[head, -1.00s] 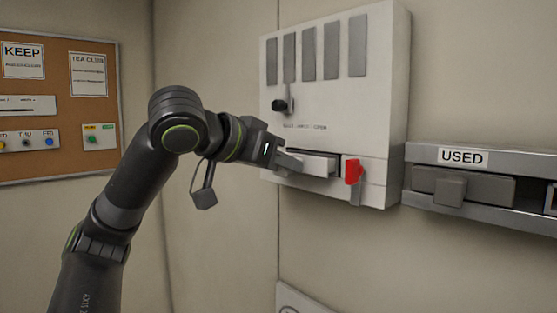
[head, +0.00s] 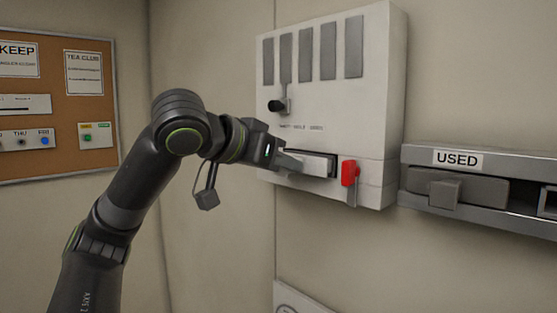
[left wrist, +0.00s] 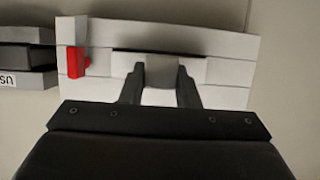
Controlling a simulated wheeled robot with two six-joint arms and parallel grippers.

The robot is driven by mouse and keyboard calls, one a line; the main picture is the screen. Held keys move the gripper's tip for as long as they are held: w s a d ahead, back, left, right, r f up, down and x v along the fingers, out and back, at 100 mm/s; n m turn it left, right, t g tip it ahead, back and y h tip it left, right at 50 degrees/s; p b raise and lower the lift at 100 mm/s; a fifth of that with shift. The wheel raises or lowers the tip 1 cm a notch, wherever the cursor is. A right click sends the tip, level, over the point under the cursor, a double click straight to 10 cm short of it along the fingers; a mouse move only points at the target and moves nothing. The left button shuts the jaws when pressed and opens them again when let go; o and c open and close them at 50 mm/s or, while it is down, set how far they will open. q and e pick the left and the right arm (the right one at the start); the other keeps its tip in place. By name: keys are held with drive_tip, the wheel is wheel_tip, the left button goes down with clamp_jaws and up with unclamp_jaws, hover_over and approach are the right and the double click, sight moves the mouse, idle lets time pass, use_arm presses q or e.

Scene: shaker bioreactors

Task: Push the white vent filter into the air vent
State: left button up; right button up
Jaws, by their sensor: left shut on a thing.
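The white vent filter (head: 318,165) sits in the dark-edged slot of the air vent (head: 334,168), low on the white wall box. Part of its white face shows; how far in it sits is hard to tell. My left gripper (head: 288,160) is at the left part of the filter's front. In the left wrist view, its two fingers (left wrist: 161,88) are shut on a grey grip block (left wrist: 161,72) in front of the filter. The fingers and gripper body hide part of the filter in the head view. My right gripper is not in view.
A red lever (head: 349,173) sticks out right of the slot. A black knob (head: 278,105) and grey slats are above it on the white box (head: 375,100). A rack labelled USED (head: 458,159) holds a grey block at right. A cork board (head: 95,105) hangs at left.

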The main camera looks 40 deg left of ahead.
use_arm(q)
drive_tip(key=shift+w+d+p, duration=0.1)
drive_tip(key=shift+w+p, duration=0.75)
idle(0.8)
drive_tip(key=o, duration=1.1)
drive_tip(key=shift+c, duration=0.2)
drive_tip(key=shift+s+r+b, duration=0.1)
drive_tip(key=shift+s+b, duration=0.15)
drive_tip(key=shift+b, duration=0.05)
drive_tip(key=b+v, duration=0.3)
drive_tip(key=v, duration=1.4)
drive_tip(key=shift+w, duration=0.2)
